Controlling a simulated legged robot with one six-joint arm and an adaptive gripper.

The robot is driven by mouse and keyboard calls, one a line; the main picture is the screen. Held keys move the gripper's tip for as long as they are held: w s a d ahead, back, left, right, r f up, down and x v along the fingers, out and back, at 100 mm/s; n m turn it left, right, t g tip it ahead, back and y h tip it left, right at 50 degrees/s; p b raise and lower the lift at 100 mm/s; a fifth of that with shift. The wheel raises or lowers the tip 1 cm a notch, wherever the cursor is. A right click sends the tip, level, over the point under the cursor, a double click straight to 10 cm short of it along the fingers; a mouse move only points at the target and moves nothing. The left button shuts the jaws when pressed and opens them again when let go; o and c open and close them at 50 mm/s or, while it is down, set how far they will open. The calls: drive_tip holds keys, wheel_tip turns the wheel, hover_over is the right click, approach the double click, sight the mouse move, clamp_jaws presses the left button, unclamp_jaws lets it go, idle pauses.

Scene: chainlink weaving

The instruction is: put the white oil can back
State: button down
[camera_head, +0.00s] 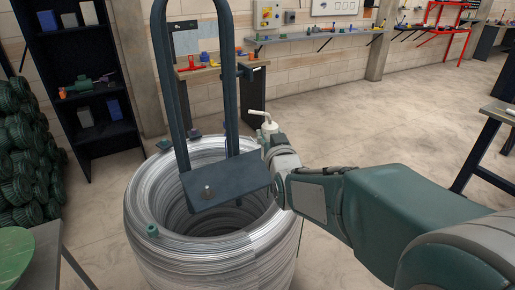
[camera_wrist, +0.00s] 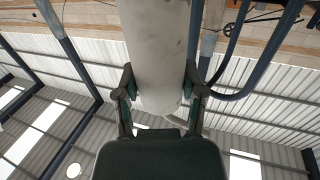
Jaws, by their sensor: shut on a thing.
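The white oil can (camera_head: 266,124) stands out past the end of my arm in the head view, its thin spout bent to the left. My gripper (camera_head: 272,143) is beside its lower part, just right of the dark post frame. In the wrist view the pale can body (camera_wrist: 160,45) fills the space between the two dark fingers of my gripper (camera_wrist: 160,85), which press on it from both sides. The lower part of the can is mostly hidden by the gripper in the head view.
A large wire coil (camera_head: 150,262) with a dark frame (camera_head: 222,182) stands directly left of my gripper. Behind is a workbench (camera_head: 205,71) with tools. A wall shelf (camera_head: 315,37) runs right. A dark rack (camera_head: 70,45) stands at left. Open floor (camera_head: 400,125) lies right.

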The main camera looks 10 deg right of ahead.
drive_tip(key=w+f, duration=0.2)
drive_tip(key=f, duration=0.1)
drive_tip(key=w+f, duration=0.3)
drive_tip(key=f, duration=0.1)
drive_tip(key=w+f, duration=0.3)
drive_tip(key=shift+f, duration=0.25)
drive_tip(key=shift+r, duration=0.1)
drive_tip(key=shift+c, duration=0.9)
unclamp_jaws()
